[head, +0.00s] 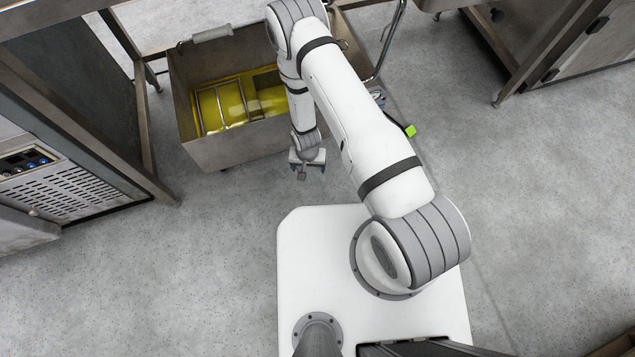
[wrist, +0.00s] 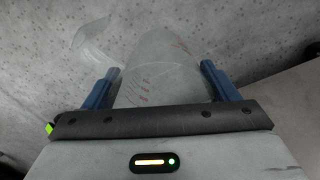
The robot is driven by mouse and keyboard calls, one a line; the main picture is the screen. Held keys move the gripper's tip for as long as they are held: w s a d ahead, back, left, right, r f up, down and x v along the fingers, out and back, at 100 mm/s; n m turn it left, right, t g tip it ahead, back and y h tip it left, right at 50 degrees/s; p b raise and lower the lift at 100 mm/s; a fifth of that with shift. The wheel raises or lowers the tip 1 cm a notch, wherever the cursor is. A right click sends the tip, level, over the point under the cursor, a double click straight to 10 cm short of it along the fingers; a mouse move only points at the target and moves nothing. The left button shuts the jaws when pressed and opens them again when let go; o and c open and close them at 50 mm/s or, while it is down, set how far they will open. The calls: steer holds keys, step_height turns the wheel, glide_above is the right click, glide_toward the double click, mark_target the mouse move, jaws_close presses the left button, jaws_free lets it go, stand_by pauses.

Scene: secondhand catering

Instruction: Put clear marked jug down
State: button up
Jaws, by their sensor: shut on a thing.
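The clear jug (wrist: 160,60) with faint red markings shows between the two blue fingers of my gripper (wrist: 158,82) in the wrist view. My gripper is shut on it. A curved clear piece to its upper left may be its handle or spout. Speckled grey floor shows through and beyond the jug. In the head view my gripper (head: 307,160) hangs over the floor just in front of a steel tub. I cannot clearly make out the jug there. I cannot tell whether it touches the floor.
The steel tub (head: 237,148) holds yellow contents and a wire rack. A steel bench and a vented appliance (head: 65,186) stand at the left. Another steel unit (head: 575,45) stands at the upper right. Open grey floor (head: 220,230) lies between my base and the tub.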

mark_target(308, 178)
step_height(308, 178, down, 9)
steer(key=b, duration=0.2)
steer(key=shift+a+b, duration=0.1)
steer(key=shift+b, duration=0.3)
steer(key=shift+f, duration=0.1)
steer(key=shift+f, duration=0.15)
steer(key=o, duration=1)
steer(key=shift+s, duration=0.1)
steer(key=shift+c, duration=0.2)
